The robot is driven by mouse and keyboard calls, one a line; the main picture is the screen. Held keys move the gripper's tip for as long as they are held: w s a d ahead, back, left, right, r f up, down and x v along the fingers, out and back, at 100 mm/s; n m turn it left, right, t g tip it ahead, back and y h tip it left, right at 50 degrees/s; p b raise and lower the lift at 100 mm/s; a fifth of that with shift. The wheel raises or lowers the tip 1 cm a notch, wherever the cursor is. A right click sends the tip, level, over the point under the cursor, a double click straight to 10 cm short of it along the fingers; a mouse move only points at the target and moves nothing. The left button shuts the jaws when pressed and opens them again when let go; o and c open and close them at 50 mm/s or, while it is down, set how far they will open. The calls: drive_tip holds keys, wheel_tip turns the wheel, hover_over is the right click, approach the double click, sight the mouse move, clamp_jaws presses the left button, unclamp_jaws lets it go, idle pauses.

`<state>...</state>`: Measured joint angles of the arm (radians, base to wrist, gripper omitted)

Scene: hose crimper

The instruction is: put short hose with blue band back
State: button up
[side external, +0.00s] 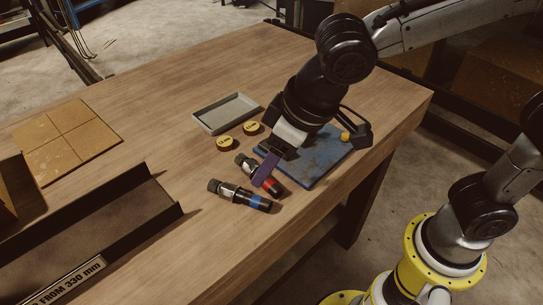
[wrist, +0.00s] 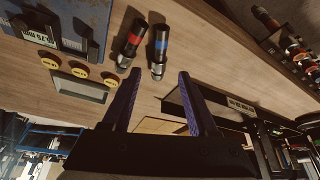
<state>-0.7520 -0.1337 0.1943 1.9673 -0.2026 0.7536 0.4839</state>
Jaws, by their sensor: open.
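The short hose with the blue band (side external: 240,196) lies on the wooden table with dark ends; in the wrist view it (wrist: 160,48) lies just beyond the gap between my fingertips. A similar hose with a red band (side external: 266,180) lies beside it, nearer the blue plate, and also shows in the wrist view (wrist: 131,43). My gripper (side external: 263,172) has purple fingers and is open and empty (wrist: 163,76). In the side view its finger partly covers the red-banded hose. I cannot tell whether it touches that hose.
A blue plate fixture (side external: 325,160) sits under my wrist. A grey tray (side external: 228,113) and yellow discs (side external: 225,143) lie behind the hoses. A dark trough (side external: 100,225), labelled "FROM 330 mm", stands at left, near a square tan panel (side external: 67,140). More hoses (wrist: 295,50) show at right in the wrist view.

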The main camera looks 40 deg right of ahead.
drive_tip(key=shift+s+d+r, duration=0.1)
drive_tip(key=shift+s+r, duration=0.05)
drive_tip(key=shift+r, duration=0.3)
drive_tip(key=s+d+r+m, duration=0.2)
drive_tip(key=d, duration=0.9)
drive_tip(key=s+d+f+m+t+h, duration=0.1)
drive_tip(key=s+d+m, duration=0.1)
drive_tip(key=s+d, duration=0.8)
drive_tip(key=shift+d+f+h, duration=0.35)
drive_tip(key=shift+d+h, duration=0.05)
drive_tip(key=shift+d, duration=0.45)
